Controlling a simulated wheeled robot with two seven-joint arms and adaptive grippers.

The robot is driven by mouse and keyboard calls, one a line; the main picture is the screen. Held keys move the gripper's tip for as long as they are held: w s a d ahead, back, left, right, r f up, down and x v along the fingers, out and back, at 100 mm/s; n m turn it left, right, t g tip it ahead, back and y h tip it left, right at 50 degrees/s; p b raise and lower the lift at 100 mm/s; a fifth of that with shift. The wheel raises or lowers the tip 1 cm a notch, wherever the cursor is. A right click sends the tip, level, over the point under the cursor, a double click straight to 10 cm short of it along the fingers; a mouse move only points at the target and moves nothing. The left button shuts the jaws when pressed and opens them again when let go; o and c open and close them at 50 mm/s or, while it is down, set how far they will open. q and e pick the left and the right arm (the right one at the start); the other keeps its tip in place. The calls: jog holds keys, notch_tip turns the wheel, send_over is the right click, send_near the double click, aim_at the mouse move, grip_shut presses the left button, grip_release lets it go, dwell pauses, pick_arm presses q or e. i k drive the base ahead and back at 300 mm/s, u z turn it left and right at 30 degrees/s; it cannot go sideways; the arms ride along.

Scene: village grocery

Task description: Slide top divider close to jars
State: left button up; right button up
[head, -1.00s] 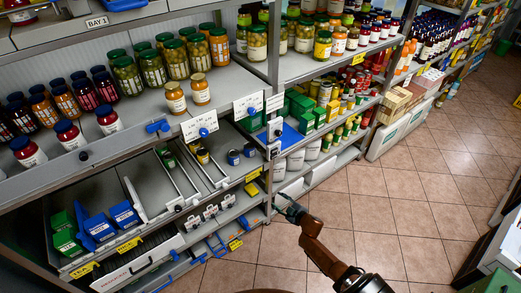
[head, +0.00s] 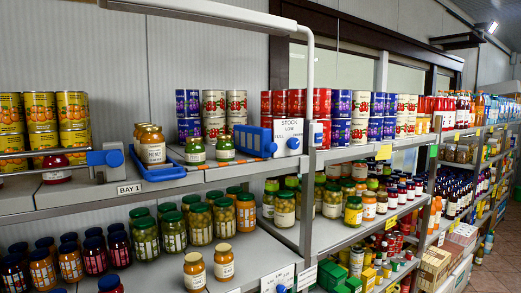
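On the top shelf (head: 210,172), two green-lidded jars (head: 195,151) (head: 225,148) stand near the front edge. A blue block (head: 255,140) stands just right of them, with a small gap, beside a white sign reading "STOCK LOW" (head: 290,128) with a blue knob (head: 293,143). Further left, a blue-grey fitting (head: 105,158) sits at the shelf edge by a metal rod (head: 42,153). Several honey jars (head: 152,146) stand at a blue tray (head: 158,173). Which part is the top divider I cannot tell for certain. Neither gripper is in view.
Yellow cans (head: 40,110), blue cans (head: 188,103) and red cans (head: 322,103) stand at the back of the top shelf. A white post and overhead bar (head: 308,80) rise in front. The shelf below holds many jars (head: 198,222). Shelving continues right, with floor visible far right.

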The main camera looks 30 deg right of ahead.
aim_at(256, 141)
jog(key=z, duration=0.35)
jog(key=i, duration=0.85)
jog(key=z, duration=0.55)
